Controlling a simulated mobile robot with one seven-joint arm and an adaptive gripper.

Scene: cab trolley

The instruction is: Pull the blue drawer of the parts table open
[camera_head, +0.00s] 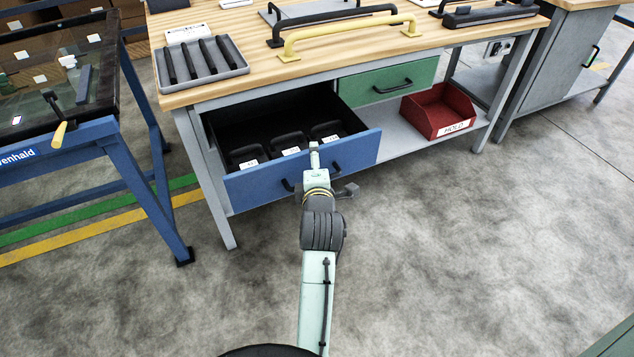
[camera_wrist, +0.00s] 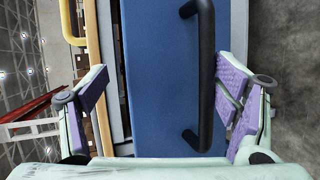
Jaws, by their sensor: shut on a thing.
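The blue drawer (camera_head: 250,186) of the parts table (camera_head: 190,100) stands well out from the frame, with its dark inside and several labelled black bins showing. Its black bar handle (camera_wrist: 205,75) is on the front face. In the head view my gripper (camera_head: 316,172) is at the middle of the drawer front and hides the middle of the handle. The handle lies close to the right pad; the exact contact is hard to make out.
A green drawer (camera_head: 390,80) is shut to the right, above a red bin (camera_head: 440,110) on the lower shelf. A blue-framed stand (camera_head: 140,180) is at the left. A grey tray (camera_head: 205,68) and several bar handles lie on the tabletop. The floor in front is clear.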

